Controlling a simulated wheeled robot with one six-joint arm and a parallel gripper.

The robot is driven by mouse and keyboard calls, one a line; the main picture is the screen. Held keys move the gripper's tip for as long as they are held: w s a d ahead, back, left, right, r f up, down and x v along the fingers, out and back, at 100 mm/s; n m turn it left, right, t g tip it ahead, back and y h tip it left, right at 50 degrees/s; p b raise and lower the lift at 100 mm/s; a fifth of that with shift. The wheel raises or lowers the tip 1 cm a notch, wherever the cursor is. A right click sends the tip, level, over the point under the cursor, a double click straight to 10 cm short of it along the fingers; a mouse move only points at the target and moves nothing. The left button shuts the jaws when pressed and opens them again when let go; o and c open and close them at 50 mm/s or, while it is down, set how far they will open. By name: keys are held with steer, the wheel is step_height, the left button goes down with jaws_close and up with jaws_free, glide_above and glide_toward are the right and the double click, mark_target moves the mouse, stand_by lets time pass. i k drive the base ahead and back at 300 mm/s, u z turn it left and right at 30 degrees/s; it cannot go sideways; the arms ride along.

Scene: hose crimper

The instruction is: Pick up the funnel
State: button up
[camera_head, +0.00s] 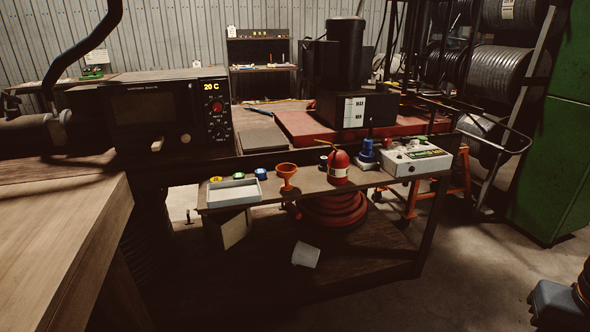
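Nothing touches the funnel that I can see. My gripper is not in view.
A white tray (233,192) and small coloured round items sit left on the shelf. A blue item (367,153) and a grey control box (415,159) sit right. A wooden table (60,235) fills the left.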

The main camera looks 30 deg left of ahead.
mark_target(287, 178)
steer(key=u, duration=0.4)
steer(key=i, duration=0.9)
steer(key=u, duration=0.55)
